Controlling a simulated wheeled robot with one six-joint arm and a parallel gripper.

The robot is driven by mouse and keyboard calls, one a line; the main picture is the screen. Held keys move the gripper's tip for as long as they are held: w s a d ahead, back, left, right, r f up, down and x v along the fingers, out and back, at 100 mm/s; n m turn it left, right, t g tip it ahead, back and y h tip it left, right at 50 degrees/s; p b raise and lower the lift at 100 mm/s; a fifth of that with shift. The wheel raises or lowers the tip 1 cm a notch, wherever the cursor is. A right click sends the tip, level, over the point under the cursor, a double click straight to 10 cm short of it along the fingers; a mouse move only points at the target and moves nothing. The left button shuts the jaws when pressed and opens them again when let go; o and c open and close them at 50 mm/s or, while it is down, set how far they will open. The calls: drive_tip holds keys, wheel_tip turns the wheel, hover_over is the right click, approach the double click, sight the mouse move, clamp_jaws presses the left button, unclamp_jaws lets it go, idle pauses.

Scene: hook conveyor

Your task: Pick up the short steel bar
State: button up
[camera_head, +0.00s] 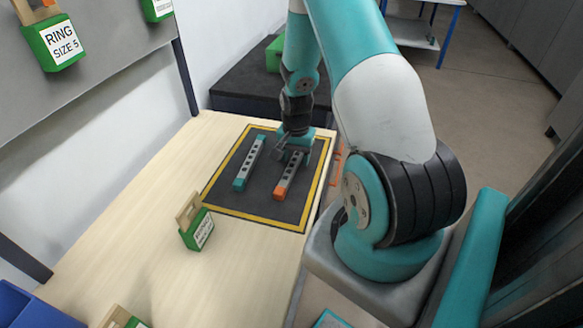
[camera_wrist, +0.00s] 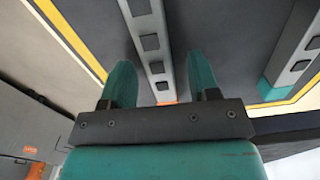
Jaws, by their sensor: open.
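Two grey steel bars with dark square holes lie roughly side by side on a dark mat (camera_head: 262,198). The orange-ended bar (camera_head: 289,175) is on the right and looks the shorter, but my gripper (camera_head: 297,142) hides its far end. The teal-ended bar (camera_head: 250,162) is on the left. In the wrist view my open gripper (camera_wrist: 160,65) has one teal finger on each side of the orange-ended bar (camera_wrist: 150,42), with gaps on both sides. The teal-ended bar (camera_wrist: 292,52) shows there at the right. The height of my fingertips above the mat is unclear.
The mat has a yellow border and lies on a pale wooden table (camera_head: 150,220). A green tagged box (camera_head: 197,228) stands in front of the mat. A blue bin (camera_head: 30,308) is at the lower left. The table between them is clear.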

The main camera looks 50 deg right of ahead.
clamp_jaws()
drive_tip(key=shift+r, duration=0.1)
